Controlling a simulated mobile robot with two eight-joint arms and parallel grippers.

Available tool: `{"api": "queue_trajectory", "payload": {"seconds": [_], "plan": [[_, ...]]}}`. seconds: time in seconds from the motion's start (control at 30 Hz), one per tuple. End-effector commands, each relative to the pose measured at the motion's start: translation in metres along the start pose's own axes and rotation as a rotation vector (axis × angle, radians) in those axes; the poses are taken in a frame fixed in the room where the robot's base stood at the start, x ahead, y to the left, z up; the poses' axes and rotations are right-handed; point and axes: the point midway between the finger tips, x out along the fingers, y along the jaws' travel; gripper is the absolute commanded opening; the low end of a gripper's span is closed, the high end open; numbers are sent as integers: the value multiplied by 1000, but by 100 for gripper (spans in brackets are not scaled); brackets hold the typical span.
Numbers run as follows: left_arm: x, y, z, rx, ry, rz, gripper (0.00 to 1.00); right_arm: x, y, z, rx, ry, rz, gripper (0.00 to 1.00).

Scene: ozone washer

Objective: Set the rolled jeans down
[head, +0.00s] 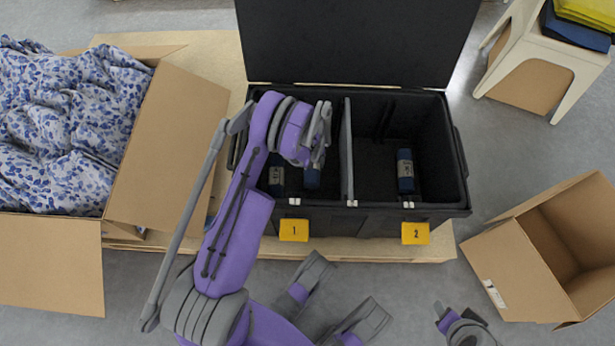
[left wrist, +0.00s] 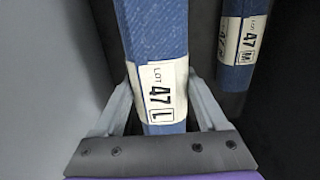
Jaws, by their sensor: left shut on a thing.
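My left gripper (head: 316,160) is over compartment 1 of the black case (head: 340,218), pointing down. It is shut on a blue rolled pair of jeans (head: 312,179), which stands out in the left wrist view (left wrist: 152,35) with a white "LOT 47 L" band between the fingers. Whether its lower end touches the case floor is hidden. A second roll (head: 276,177), labelled "LOT 47 M" in the left wrist view (left wrist: 240,45), lies beside it, a small gap apart. Another blue roll (head: 405,172) with a label lies in compartment 2.
A grey divider (head: 347,150) separates the compartments; the case lid (head: 355,40) stands open behind. Yellow tags 1 (head: 294,230) and 2 (head: 415,233) mark the front. A carton of floral cloth (head: 165,150) stands left, an empty carton (head: 550,250) right. Compartment 2 has bare floor.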

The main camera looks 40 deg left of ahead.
Motion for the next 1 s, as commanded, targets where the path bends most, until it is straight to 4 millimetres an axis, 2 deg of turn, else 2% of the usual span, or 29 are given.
{"api": "queue_trajectory", "payload": {"seconds": [0.2,0.47,0.63,0.7,1.0], "plan": [[42,1,0,1,0,0,0,11,0,2,0,-1,0,50],[65,1,0,1,0,0,0,15,0,3,0,-1,0,50],[89,1,0,1,0,0,0,20,0,4,0,0,0,50],[95,1,0,1,0,0,0,21,0,4,0,1,0,50],[96,0,0,1,0,0,0,20,0,4,0,0,0,50]]}}
